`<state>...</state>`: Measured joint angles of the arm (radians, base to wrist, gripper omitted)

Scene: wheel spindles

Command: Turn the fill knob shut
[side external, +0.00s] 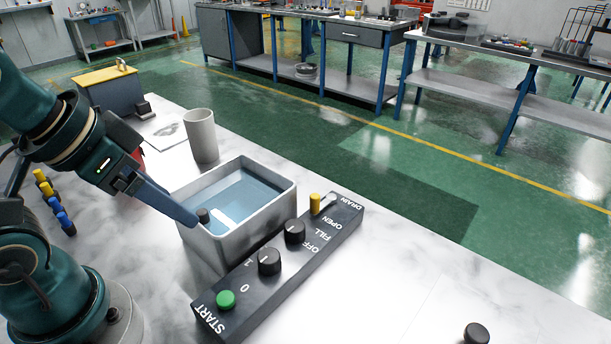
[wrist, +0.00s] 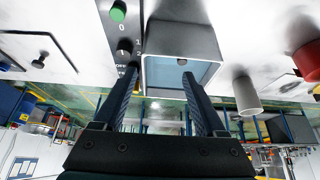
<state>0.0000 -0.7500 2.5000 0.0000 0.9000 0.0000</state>
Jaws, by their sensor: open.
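The fill knob (side external: 294,231) is a black round knob on the dark control panel (side external: 233,276), beside the FILL and OFF lettering. Its exact pointer angle is too small to read. In the wrist view the panel (wrist: 146,12) is at upper left, and my left finger seems to hide the fill knob. My gripper (side external: 192,220) is open and empty, at the left rim of the grey basin (side external: 236,243), apart from the knob. In the wrist view my gripper (wrist: 160,72) has its two fingers spread in front of the basin (wrist: 185,38).
The panel also carries a green START button (side external: 226,299), a numbered black knob (side external: 269,261) and a yellow drain lever (side external: 315,204). The basin holds water and a small dark part (side external: 203,215). A grey cup (side external: 201,136) stands behind it. The tabletop right of the panel is mostly clear.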

